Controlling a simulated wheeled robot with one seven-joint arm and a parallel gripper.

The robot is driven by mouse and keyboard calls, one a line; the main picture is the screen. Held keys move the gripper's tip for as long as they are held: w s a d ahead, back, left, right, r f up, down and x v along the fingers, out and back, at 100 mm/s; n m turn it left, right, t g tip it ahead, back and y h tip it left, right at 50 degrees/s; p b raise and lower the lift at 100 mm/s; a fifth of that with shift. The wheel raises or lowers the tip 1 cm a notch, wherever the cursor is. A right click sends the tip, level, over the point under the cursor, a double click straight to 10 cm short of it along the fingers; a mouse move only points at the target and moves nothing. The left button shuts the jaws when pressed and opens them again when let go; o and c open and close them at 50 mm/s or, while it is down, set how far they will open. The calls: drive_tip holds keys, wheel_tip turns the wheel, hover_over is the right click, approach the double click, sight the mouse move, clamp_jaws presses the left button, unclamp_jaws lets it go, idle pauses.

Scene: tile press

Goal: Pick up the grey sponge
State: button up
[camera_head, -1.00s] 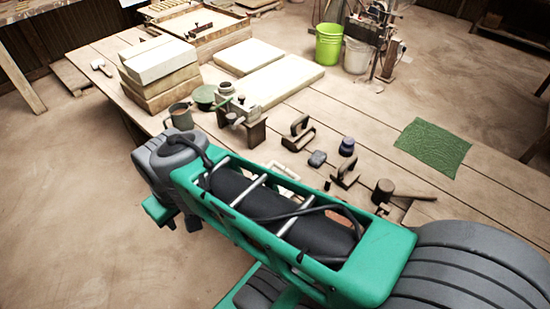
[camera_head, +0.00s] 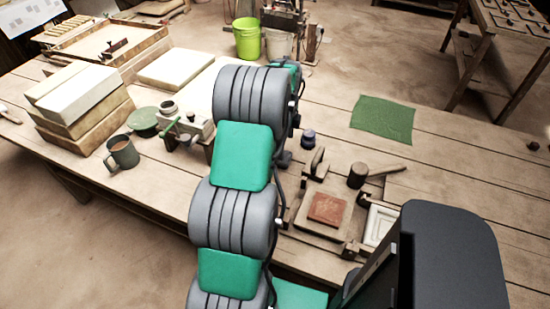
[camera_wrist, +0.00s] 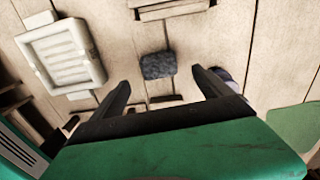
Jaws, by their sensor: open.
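The grey sponge (camera_wrist: 157,65) is a small dark grey block with rounded corners. It lies on the plank table top in the wrist view, near the middle. My gripper (camera_wrist: 160,78) is open and empty, its two dark fingers spread to the left and right of the sponge in the picture. The sponge looks to be beyond the fingertips, not touched by them; the exact gap cannot be told. In the head view my arm covers most of the area around the sponge and hides my fingers.
A dark blue jar (camera_head: 308,138) stands close to the sponge; in the wrist view it is partly behind the right finger. A mallet (camera_head: 358,176) and green cloth (camera_head: 383,118) lie to the right.

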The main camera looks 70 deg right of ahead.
wheel_tip(320, 180, down, 7)
drive_tip(key=shift+w+a+f+p, duration=0.1)
drive_tip(key=shift+w+f+p, duration=0.1)
drive_tip(key=shift+p, duration=0.3)
drive_tip(key=shift+s, duration=0.1)
drive_tip(key=c, duration=1.4)
drive_tip(key=shift+c, duration=0.2)
drive_tip(key=shift+r, duration=0.15)
wheel_tip(320, 180, up, 3)
drive_tip(key=shift+r+b, duration=0.15)
drive_tip(key=shift+b, duration=0.35)
drive_tip(key=s+a+r, duration=0.1)
drive_tip(key=a+r, duration=0.3)
drive_tip(key=a, duration=0.3)
drive_tip(key=s+a+r+b, duration=0.1)
drive_tip(key=s+a+r, duration=0.1)
drive_tip(key=a+r, duration=0.3)
drive_tip(key=shift+s+a+r, duration=0.25)
drive_tip(key=shift+a, duration=0.6)
